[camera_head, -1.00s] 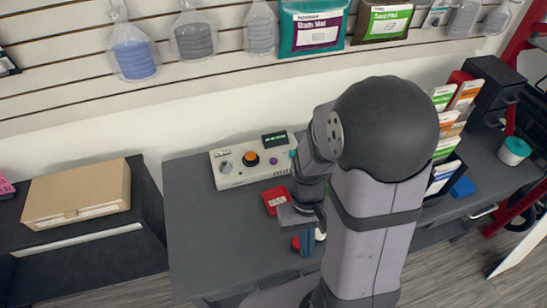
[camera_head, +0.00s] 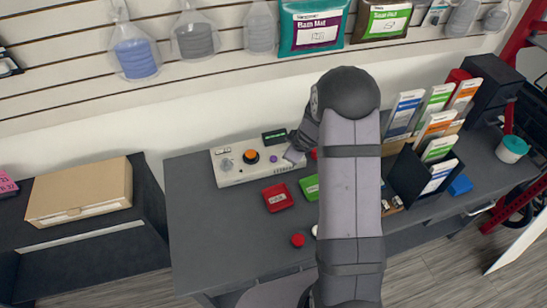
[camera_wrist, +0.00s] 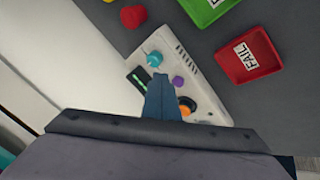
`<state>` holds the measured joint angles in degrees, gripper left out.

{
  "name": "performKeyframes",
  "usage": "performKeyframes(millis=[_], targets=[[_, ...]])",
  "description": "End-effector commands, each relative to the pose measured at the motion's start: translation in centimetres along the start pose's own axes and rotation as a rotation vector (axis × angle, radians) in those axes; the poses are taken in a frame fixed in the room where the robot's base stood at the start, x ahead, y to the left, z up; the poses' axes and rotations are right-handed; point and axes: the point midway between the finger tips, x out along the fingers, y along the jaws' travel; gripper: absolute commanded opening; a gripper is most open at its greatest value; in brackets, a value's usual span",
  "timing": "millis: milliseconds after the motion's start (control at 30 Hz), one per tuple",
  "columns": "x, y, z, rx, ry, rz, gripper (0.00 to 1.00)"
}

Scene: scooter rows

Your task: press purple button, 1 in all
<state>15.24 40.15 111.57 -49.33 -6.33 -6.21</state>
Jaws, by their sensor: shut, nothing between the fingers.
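A light grey control panel (camera_head: 232,178) lies at the back of the dark bench in the head view. Its small purple button (camera_head: 274,159) sits right of the orange knob (camera_head: 250,157). In the wrist view the purple button (camera_wrist: 178,82) shows just right of the fingertips of my gripper (camera_wrist: 162,80). My gripper is shut and empty, over the panel near the button. I cannot tell whether it touches anything. The fingers partly cover the orange knob in the wrist view. In the head view my gripper and wrist hide the panel's right end.
In the wrist view a teal knob (camera_wrist: 154,59) and a dark display (camera_wrist: 138,78) are close to the fingers. A red tray (camera_head: 277,197) and a green tray (camera_head: 310,187) lie in front of the panel. A red object (camera_head: 297,240) lies nearer. The bench's left front is clear.

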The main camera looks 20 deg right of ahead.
Motion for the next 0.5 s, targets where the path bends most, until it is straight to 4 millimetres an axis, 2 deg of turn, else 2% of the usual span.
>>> performKeyframes(millis=[100, 200, 333, 500], targets=[[-0.2, 0.7, -3.5, -0.096, 0.128, 0.017, 0.0], [-0.6, 0.5, -5.6, -0.15, 0.211, 0.018, 0.0], [-1.0, 0.4, -7.2, -0.177, 0.277, 0.022, 0.0], [-1.2, 0.4, -7.8, -0.193, 0.304, 0.027, 0.0]])
